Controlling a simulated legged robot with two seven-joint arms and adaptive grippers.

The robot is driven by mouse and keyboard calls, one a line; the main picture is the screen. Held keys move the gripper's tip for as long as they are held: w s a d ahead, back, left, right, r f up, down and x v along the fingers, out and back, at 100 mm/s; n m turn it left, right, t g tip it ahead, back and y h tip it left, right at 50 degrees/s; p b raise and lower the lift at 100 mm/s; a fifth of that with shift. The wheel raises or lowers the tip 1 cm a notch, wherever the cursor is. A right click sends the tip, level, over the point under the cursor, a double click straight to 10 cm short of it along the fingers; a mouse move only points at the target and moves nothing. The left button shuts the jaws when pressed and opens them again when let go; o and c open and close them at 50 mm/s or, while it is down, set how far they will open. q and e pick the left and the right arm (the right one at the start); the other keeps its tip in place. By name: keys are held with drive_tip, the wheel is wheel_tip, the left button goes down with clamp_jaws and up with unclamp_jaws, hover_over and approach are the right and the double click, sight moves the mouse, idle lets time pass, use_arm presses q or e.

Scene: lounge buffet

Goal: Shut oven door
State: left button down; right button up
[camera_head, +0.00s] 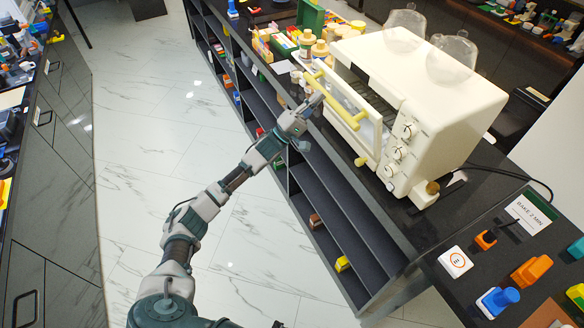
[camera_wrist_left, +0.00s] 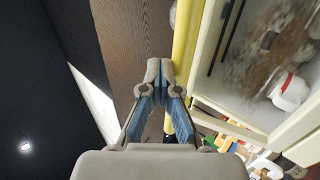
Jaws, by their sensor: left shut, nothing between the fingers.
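The white oven (camera_head: 440,95) stands on the dark counter with its front facing left. Its door (camera_head: 358,112) is hinged low and stands partly open, with a gap to the dark inside. A yellow handle bar (camera_head: 340,104) runs along the door's outer edge, and this bar also shows in the left wrist view (camera_wrist_left: 183,50). My left gripper (camera_head: 316,99) is at the door's outer side, close by the handle. In the left wrist view the gripper's fingertips (camera_wrist_left: 160,70) are together and empty, right beside the bar; I cannot tell whether they touch it. My right gripper is not in view.
Two clear glass domes (camera_head: 452,55) sit on the oven. Bottles (camera_head: 306,42) and boxes stand on the counter behind the door. A sign (camera_head: 530,213) and several coloured items are at the lower right. The marble floor (camera_head: 150,110) on the left is clear.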

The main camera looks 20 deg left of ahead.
sight(326, 94)
use_arm(q)
drive_tip(key=x, duration=0.3)
drive_tip(key=shift+w+d, duration=0.3)
drive_tip(key=shift+d, duration=0.15)
drive_tip(key=shift+w+d+r+b, duration=0.4)
drive_tip(key=shift+w+d, duration=0.2)
drive_tip(key=shift+w, duration=0.15)
